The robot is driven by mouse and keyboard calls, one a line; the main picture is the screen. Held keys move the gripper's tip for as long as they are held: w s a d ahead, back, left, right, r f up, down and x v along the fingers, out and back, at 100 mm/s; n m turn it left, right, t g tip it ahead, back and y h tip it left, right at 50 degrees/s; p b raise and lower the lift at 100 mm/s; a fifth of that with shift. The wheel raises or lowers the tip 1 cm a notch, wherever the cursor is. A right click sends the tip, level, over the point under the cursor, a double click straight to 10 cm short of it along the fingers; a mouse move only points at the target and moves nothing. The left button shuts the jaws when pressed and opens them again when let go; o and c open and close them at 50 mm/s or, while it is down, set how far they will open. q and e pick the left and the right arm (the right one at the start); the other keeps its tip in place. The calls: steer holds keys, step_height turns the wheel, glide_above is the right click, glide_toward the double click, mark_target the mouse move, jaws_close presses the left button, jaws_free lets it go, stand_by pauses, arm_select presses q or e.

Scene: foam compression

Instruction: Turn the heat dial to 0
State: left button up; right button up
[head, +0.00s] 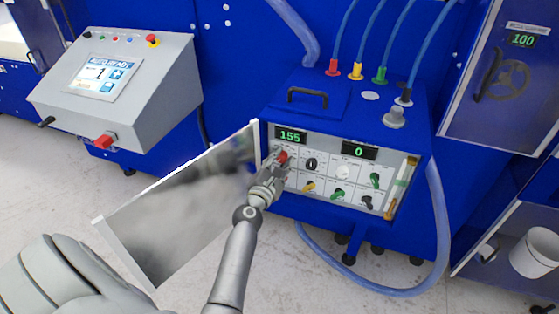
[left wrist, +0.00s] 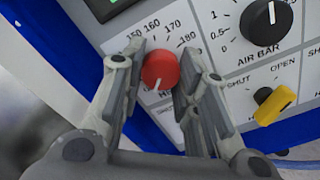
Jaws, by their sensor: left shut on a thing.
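The heat dial is a red round knob (head: 283,157) at the upper left of the white control panel (head: 323,178) on the blue machine. The green display above it reads 155. In the left wrist view the red knob (left wrist: 160,70) sits between my two fingers, with scale numbers 150 to 180 above it and a white mark near its lower edge. My left gripper (left wrist: 158,76) is shut on it. In the head view this gripper (head: 276,164) covers part of the knob. My right gripper is not in view.
A black air knob (left wrist: 267,20) and a yellow valve handle (left wrist: 274,104) are close to the right. A second display (head: 359,152) reads 0. An open panel door (head: 185,205) stands just left of my gripper. A grey console (head: 120,85) stands at the left.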

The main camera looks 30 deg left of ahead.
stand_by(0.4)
arm_select(q)
steer(key=o, duration=1)
steer(key=v, duration=1.2)
steer(key=shift+a+f, duration=0.1)
